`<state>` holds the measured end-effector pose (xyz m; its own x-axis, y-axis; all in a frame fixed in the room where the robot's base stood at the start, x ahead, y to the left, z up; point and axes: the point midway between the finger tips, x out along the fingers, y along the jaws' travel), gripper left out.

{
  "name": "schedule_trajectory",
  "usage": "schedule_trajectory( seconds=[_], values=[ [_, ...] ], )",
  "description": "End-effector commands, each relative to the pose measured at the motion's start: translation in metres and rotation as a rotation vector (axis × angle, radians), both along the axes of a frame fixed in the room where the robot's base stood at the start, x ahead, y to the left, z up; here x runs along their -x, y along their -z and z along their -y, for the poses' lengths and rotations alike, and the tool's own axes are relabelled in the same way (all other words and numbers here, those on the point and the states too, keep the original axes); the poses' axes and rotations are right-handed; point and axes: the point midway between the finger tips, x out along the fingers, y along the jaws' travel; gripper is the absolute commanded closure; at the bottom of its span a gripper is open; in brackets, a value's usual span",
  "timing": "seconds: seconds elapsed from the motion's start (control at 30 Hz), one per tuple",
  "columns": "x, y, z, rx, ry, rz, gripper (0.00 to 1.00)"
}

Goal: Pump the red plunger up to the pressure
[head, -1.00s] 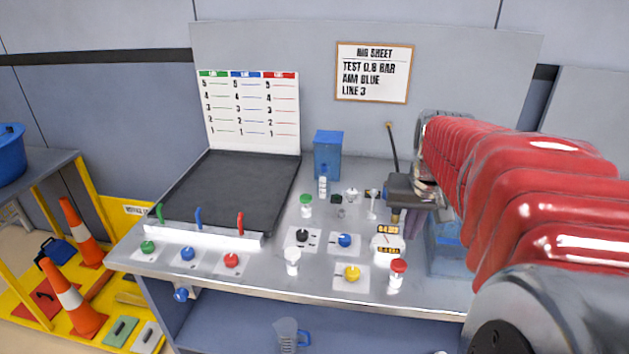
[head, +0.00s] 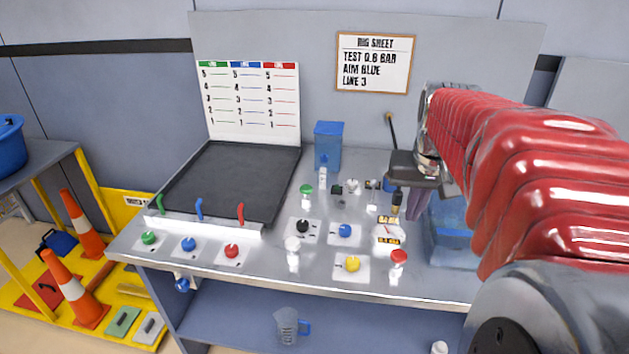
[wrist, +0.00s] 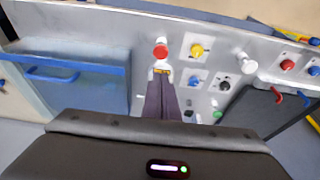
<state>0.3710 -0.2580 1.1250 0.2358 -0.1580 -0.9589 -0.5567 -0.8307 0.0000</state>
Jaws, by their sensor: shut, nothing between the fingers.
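The red plunger (head: 399,257) has a red cap on a pale body and stands upright near the bench's front edge. It also shows in the wrist view (wrist: 160,51), just beyond my fingertips. My gripper (head: 412,215) is above the bench, behind the plunger in the head view. Its fingers are together with nothing between them, and they look apart from the plunger. A gauge (head: 388,234) with a pale face and a small readout sits behind and left of the plunger. Its reading is too small to tell, and my fingers partly cover that area in the wrist view.
A yellow knob (head: 352,264) and a white-topped fitting (head: 292,246) stand left of the plunger. A blue bin (head: 453,240) is at the right, under my arm. A sheet (head: 374,62) on the back panel reads test 0.8 bar, aim blue, line 3.

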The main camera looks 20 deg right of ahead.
Motion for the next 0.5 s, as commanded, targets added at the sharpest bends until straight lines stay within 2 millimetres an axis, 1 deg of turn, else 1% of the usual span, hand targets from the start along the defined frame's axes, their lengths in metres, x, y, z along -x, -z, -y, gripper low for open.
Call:
schedule_trajectory(
  seconds=[0.17, 0.27, 0.37, 0.5],
  values=[
    [0.000, 0.001, 0.000, -0.001, 0.000, -0.001, 1.00],
    [-0.001, 0.005, 0.001, -0.001, 0.000, -0.002, 1.00],
    [-0.003, 0.013, 0.002, -0.001, 0.000, -0.002, 1.00],
    [-0.007, 0.030, 0.004, -0.002, 0.000, -0.003, 1.00]
  ],
)
